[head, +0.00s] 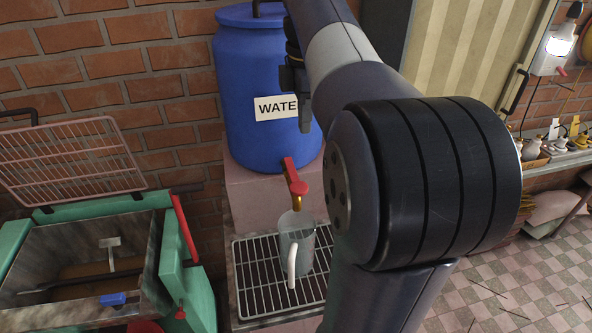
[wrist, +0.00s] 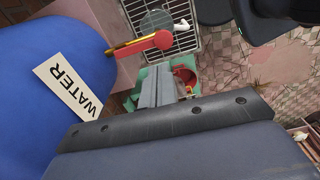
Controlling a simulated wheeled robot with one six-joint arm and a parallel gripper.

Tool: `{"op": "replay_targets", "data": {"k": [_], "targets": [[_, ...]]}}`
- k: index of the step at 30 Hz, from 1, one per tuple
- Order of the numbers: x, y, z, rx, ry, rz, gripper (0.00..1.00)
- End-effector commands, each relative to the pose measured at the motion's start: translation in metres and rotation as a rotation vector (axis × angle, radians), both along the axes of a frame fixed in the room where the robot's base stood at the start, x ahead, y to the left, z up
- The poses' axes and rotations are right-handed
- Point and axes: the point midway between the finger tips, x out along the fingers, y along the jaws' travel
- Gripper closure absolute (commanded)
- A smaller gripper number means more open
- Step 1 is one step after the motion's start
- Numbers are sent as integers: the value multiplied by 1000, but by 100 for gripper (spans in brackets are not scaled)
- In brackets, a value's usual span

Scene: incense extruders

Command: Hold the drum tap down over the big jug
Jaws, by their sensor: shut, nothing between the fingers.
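The blue drum (head: 258,90) with a WATER label stands on a ledge against the brick wall. Its tap has a red lever (head: 293,176) and a brass spout (head: 297,203) at the drum's lower front. The big jug (head: 297,245), clear grey with a white handle, stands upright under the spout; the wrist view shows its top (wrist: 157,22). My gripper (head: 302,118) is beside the label, above the tap, partly hidden by my arm. In the wrist view my gripper's fingers (wrist: 157,72) are together and empty, with the red lever (wrist: 150,42) beyond them, apart from it.
A wire rack (head: 255,275) lies under the jug. A green-framed bin (head: 85,255) with a raised pink grid lid (head: 65,160) stands at left. Several small bottles (head: 555,135) line a shelf at right. The tiled floor (head: 510,285) there is mostly clear.

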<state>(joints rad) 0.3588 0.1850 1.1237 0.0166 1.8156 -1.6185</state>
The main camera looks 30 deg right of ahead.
Motion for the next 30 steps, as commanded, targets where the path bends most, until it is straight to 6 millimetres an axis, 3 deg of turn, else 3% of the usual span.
{"op": "replay_targets", "data": {"k": [17, 23, 30], "targets": [[-3, 4, -1, 16, 12, 28, 100], [-3, 5, -29, 17, 14, 27, 100], [-3, 6, -78, 17, 15, 28, 100]]}}
